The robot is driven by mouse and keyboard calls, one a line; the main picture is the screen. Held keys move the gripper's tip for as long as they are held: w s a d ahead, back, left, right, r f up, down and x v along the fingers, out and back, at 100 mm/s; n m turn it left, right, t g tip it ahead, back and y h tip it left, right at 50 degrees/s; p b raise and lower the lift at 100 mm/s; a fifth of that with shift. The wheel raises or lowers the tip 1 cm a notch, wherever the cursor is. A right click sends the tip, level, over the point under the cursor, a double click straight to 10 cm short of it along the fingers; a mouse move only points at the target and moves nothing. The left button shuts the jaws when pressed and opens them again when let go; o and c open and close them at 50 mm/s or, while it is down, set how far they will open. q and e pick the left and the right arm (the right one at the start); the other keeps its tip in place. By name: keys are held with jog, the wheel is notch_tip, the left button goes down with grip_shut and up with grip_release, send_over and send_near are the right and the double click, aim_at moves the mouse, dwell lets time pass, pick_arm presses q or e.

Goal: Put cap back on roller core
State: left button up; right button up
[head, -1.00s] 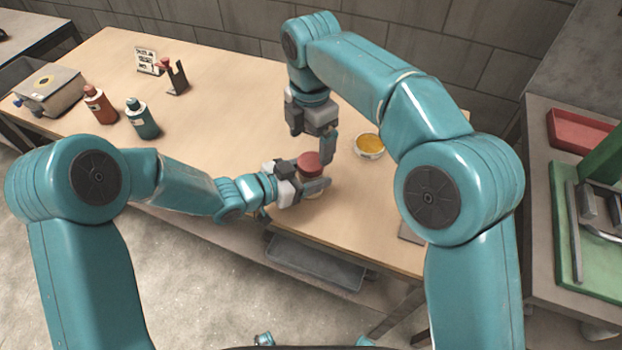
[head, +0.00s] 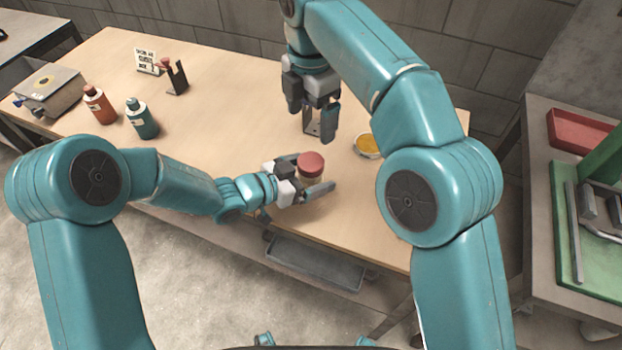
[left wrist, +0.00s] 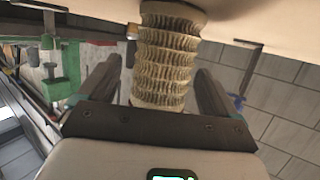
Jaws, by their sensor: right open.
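The roller core stands upright near the table's front edge with the red cap (head: 311,164) on its top in the head view. I cannot tell if the cap is fully seated. In the left wrist view the core (left wrist: 168,60) is a ribbed, cream-coloured column between my left fingers; the cap is hidden there. My left gripper (head: 308,177) is open around the core, with one finger on each side and a gap beside it. My right gripper (head: 320,125) is open and empty, above the table behind the cap and apart from it.
A bowl with yellow contents (head: 367,145) stands right of the core, close to my right arm. A red bottle (head: 99,105), a teal bottle (head: 141,119), a small dark stand (head: 176,78) and a metal box (head: 48,88) are at the left. The table middle is clear.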

pick_arm(q)
jog(key=v, duration=1.6)
jog(key=shift+a+r, duration=0.1)
jog(key=shift+r, duration=0.05)
jog(key=shift+s+a, duration=0.1)
